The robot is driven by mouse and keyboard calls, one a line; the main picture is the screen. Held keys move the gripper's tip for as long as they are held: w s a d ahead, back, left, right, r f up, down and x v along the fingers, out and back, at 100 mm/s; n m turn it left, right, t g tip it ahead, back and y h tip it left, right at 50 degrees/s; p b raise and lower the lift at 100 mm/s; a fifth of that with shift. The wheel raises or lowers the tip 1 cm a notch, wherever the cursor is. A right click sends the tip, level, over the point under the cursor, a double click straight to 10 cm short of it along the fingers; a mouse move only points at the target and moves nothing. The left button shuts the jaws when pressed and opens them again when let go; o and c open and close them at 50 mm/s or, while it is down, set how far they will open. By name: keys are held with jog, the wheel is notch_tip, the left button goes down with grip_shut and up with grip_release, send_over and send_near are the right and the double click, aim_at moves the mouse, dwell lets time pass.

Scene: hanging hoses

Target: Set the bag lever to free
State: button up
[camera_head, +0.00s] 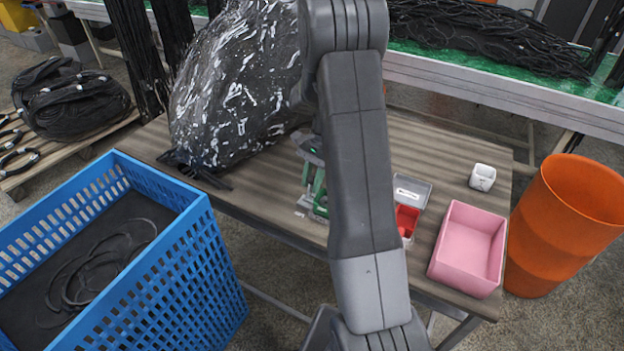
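A large clear plastic bag (238,85) with dark contents and white marks stands on the wooden table (440,150), at its back left. A black part (195,170) sticks out at the bag's lower left edge; I cannot tell whether it is a lever. A green and grey device (316,190) stands on the table to the right of the bag, partly hidden by my arm. No lever or its setting can be made out clearly. My arm crosses the middle of the view, and my gripper does not show.
A blue crate (190,240) with thin black hoses stands at the left. A pink box (468,250), a small white cup (482,177) and a red and grey box (408,205) are on the table's right side. An orange bin (560,225) stands at the right.

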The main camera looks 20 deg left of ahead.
grip_shut()
